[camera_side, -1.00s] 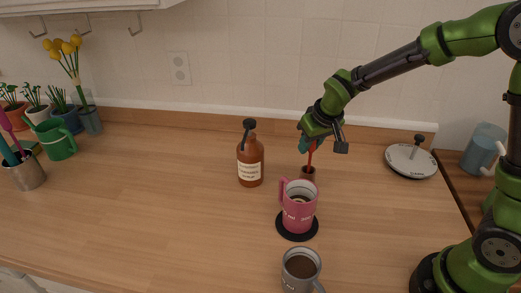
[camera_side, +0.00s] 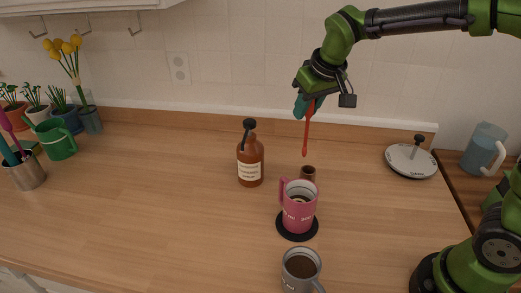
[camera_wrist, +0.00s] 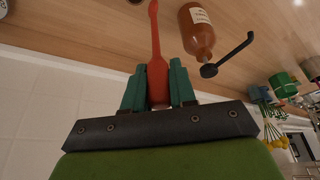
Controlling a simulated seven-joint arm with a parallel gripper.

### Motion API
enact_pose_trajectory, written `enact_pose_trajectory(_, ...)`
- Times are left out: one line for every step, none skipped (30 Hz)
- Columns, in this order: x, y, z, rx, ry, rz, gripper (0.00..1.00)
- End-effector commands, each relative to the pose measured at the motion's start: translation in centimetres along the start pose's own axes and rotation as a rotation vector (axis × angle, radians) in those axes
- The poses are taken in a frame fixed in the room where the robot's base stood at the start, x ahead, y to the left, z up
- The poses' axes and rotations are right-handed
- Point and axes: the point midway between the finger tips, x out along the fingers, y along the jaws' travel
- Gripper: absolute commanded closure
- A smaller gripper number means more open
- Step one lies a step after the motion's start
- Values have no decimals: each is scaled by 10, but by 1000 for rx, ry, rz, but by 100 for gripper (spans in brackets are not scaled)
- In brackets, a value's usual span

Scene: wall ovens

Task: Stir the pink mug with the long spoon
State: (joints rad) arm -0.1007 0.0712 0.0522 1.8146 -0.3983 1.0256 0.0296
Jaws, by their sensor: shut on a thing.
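The pink mug (camera_side: 299,212) stands upright on a black round coaster (camera_side: 297,236) and holds a dark liquid. My gripper (camera_side: 308,106) is shut on the red long spoon (camera_side: 306,138), which hangs roughly upright in the air. The spoon's lower end is above and behind the mug, clear of the small brown holder (camera_side: 308,173). In the wrist view, the spoon (camera_wrist: 156,50) sits between the two teal fingers (camera_wrist: 158,88).
A brown pump bottle (camera_side: 250,162) stands left of the mug. A grey mug (camera_side: 300,270) with dark liquid is in front. A white lid (camera_side: 411,161) and a blue-grey pitcher (camera_side: 482,150) are at right. The left-middle counter is clear.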

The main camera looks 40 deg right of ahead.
Motion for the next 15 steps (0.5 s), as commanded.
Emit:
enact_pose_trajectory(-14, -17, 5, -25, 5, -11, 100)
enact_pose_trajectory(-21, -26, 10, -32, 6, -15, 100)
enact_pose_trajectory(-30, -36, 15, -41, 6, -17, 100)
enact_pose_trajectory(-36, -43, 21, -41, 5, -18, 100)
enact_pose_trajectory(-42, -49, 26, -41, 6, -17, 100)
enact_pose_trajectory(-50, -57, 33, -38, 5, -16, 100)
enact_pose_trajectory(-55, -62, 38, -32, 5, -14, 100)
enact_pose_trajectory(-59, -65, 43, -27, 5, -10, 100)
enact_pose_trajectory(-64, -69, 50, -10, 3, -3, 100)
enact_pose_trajectory(-67, -71, 54, 4, 4, 3, 100)
enact_pose_trajectory(-68, -71, 57, 19, 3, 9, 100)
enact_pose_trajectory(-67, -69, 59, 41, 1, 18, 100)
enact_pose_trajectory(-67, -69, 60, 51, 0, 22, 100)
enact_pose_trajectory(-67, -68, 61, 59, 0, 25, 100)
enact_pose_trajectory(-66, -68, 62, 66, 0, 28, 100)
